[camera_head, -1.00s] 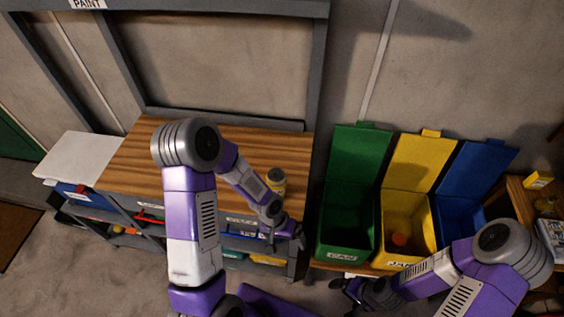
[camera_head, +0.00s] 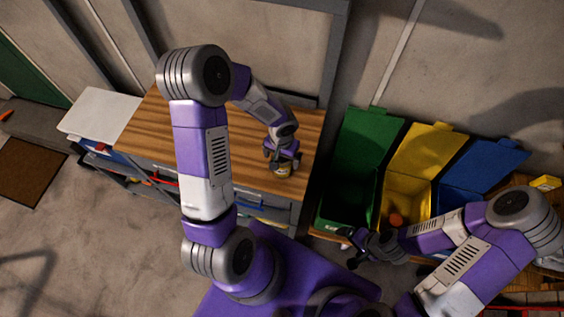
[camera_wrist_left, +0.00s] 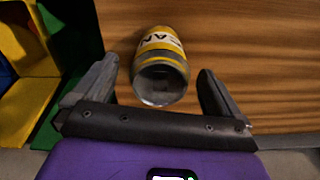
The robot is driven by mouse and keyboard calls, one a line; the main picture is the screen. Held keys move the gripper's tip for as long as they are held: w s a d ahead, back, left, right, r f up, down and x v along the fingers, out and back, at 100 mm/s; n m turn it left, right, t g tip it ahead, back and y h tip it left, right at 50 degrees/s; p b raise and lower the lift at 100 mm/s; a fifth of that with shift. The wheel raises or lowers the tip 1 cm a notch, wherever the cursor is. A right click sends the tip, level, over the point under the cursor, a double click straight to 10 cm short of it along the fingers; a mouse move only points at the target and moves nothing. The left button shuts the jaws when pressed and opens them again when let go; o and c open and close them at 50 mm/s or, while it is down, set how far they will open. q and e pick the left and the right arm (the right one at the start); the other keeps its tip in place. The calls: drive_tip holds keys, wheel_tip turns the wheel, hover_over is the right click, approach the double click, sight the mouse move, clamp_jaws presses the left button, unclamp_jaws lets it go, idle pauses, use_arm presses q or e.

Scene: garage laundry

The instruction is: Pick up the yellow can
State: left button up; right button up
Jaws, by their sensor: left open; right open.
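The yellow can (camera_wrist_left: 160,45) has a yellow band with dark letters and grey metal ends. It is on the wooden workbench top (camera_head: 240,115), near its right end. In the head view the can (camera_head: 281,171) shows just below my left gripper (camera_head: 283,158), which partly covers it. In the left wrist view my left gripper (camera_wrist_left: 158,92) is open, with one finger on each side of the can's near end. I cannot tell whether the fingers touch it. My right gripper (camera_head: 348,247) is open and empty in front of the green bin.
A green bin (camera_head: 360,160), a yellow bin (camera_head: 415,165) and a blue bin (camera_head: 480,175) stand right of the workbench with lids up. An orange object (camera_head: 396,220) lies in the yellow bin. A white board (camera_head: 98,115) is at the bench's left end.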

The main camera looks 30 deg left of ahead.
use_arm(q)
drive_tip(key=f, duration=0.3)
drive_tip(key=shift+w+a, duration=0.1)
drive_tip(key=shift+w, duration=0.3)
drive_tip(key=shift+f, duration=0.2)
drive_tip(key=shift+s, duration=0.25)
drive_tip(key=shift+w, duration=0.15)
drive_tip(key=c, duration=1.1)
drive_tip(key=shift+o, duration=0.2)
